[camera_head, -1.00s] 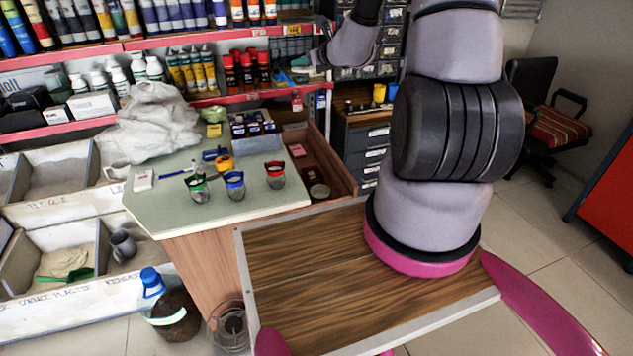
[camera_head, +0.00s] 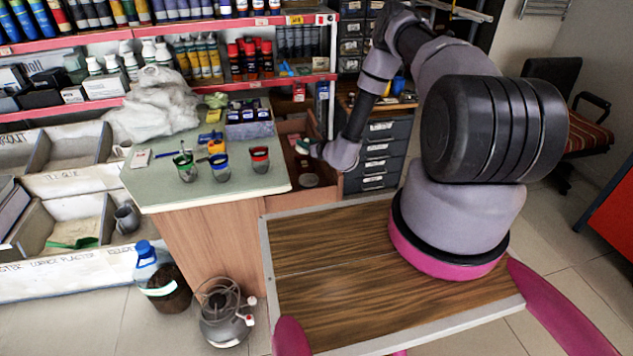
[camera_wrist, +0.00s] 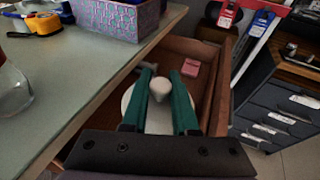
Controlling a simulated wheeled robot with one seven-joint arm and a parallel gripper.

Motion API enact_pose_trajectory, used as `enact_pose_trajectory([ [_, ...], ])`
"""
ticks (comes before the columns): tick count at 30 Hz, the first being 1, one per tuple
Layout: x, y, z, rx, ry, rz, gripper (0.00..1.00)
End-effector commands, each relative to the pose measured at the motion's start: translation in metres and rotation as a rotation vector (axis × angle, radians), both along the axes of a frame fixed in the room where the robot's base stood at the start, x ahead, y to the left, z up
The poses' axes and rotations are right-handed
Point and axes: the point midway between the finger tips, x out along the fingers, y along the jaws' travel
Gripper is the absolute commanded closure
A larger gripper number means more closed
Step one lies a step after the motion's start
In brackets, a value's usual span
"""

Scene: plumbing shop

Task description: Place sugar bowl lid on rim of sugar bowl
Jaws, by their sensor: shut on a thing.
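In the wrist view, my gripper (camera_wrist: 165,74) has its green fingers closed about the pale knob of a whitish round lid (camera_wrist: 160,122). The fingers and the dark gripper body cover part of the lid. In the head view, my gripper (camera_head: 303,147) is small, just right of the green counter and above the open wooden drawer or box. I cannot pick out the sugar bowl with certainty. A small round greyish thing (camera_head: 308,180) lies in the wooden box below my gripper, too small to identify.
The counter (camera_head: 230,194) holds glass jars with green (camera_head: 185,168), blue (camera_head: 219,168) and red (camera_head: 260,160) rims near its front. A patterned box (camera_wrist: 112,18) stands near its right edge. A dark drawer cabinet (camera_head: 380,155) stands to the right.

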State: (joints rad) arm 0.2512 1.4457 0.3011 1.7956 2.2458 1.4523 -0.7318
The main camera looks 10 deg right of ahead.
Motion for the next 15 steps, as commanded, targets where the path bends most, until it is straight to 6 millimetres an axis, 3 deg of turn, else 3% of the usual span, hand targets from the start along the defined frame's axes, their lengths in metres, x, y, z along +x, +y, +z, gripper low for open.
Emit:
enact_pose_trajectory([
  [10, -0.005, 0.004, -0.057, -0.002, -0.001, -0.004, 1.00],
  [15, -0.004, 0.004, -0.075, -0.002, -0.003, -0.003, 1.00],
])
